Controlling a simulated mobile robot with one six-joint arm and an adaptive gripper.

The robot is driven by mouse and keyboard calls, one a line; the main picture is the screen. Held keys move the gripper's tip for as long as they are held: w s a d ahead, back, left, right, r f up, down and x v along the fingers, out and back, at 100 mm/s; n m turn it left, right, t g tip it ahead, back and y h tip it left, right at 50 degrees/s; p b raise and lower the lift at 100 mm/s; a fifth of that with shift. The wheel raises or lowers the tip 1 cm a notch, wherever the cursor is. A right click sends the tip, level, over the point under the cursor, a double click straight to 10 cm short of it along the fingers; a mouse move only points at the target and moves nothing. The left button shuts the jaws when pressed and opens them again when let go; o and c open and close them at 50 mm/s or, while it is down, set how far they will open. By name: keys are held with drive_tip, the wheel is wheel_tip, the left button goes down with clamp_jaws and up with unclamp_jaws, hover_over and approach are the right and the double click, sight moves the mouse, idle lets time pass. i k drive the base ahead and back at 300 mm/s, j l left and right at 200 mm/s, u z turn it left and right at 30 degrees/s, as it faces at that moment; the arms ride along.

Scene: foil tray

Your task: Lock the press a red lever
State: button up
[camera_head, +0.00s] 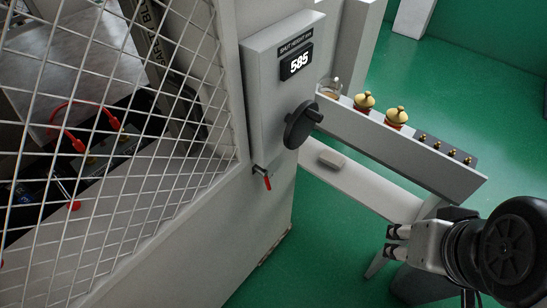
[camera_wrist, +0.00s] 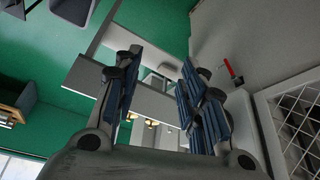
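The small red lever (camera_head: 267,182) sits low on the corner of the grey press housing (camera_head: 262,120), below the black knob. Its red handle hangs down from a metal pivot. It also shows in the wrist view at upper right (camera_wrist: 229,68), where the picture is turned so the handle points up. My gripper (camera_head: 390,240) is at the lower right in the head view, well apart from the lever. In the wrist view its two fingers (camera_wrist: 160,100) with blue pads are spread, with nothing held between them.
A black knob (camera_head: 301,125) and a "585" display (camera_head: 296,62) are on the housing. A wire mesh guard (camera_head: 180,150) stands at left. Green floor (camera_head: 340,230) is open below.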

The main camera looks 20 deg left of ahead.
sight(264, 172)
drive_tip(key=k+u, duration=0.15)
drive_tip(key=u, duration=0.9)
